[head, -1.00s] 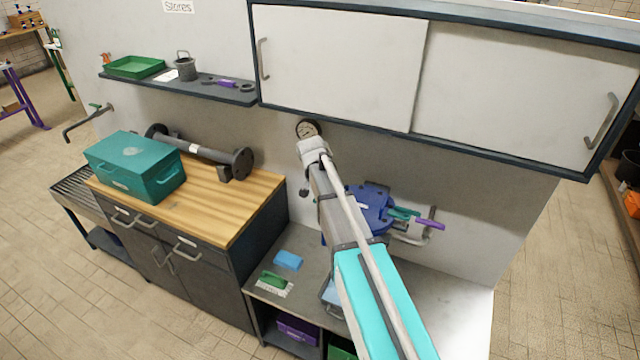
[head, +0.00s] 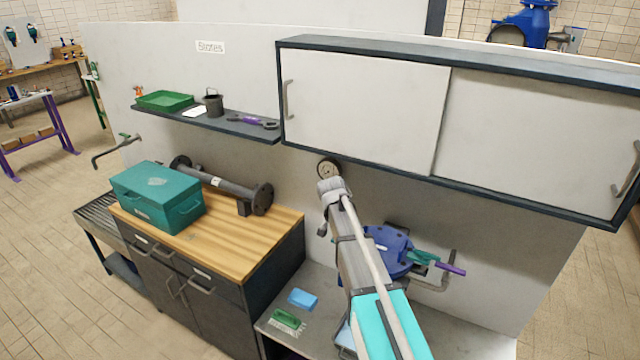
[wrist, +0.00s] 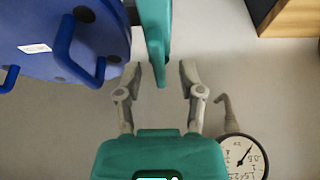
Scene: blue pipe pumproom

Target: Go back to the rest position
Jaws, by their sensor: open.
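My gripper (wrist: 163,76) is open in the wrist view, its two grey fingers apart. A teal bar (wrist: 155,40) reaches down from the top edge, and its lower end shows between the fingertips; I cannot tell how far beyond them it lies. No contact with the fingers shows. A blue round flange or valve body (wrist: 60,30) with blue handles is just left of the fingers. In the head view the blue valve (head: 388,250) stands beside my arm, with a teal part (head: 423,258) and a purple handle (head: 451,268) to its right. My gripper cannot be made out there.
A pressure gauge (head: 328,170) is on the wall near my arm, also in the wrist view (wrist: 243,158). A wall cabinet (head: 365,105) hangs above. A wooden-topped bench (head: 225,228) at left holds a teal toolbox (head: 158,196) and flanged pipe (head: 225,186). A shelf (head: 225,124) is above it.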

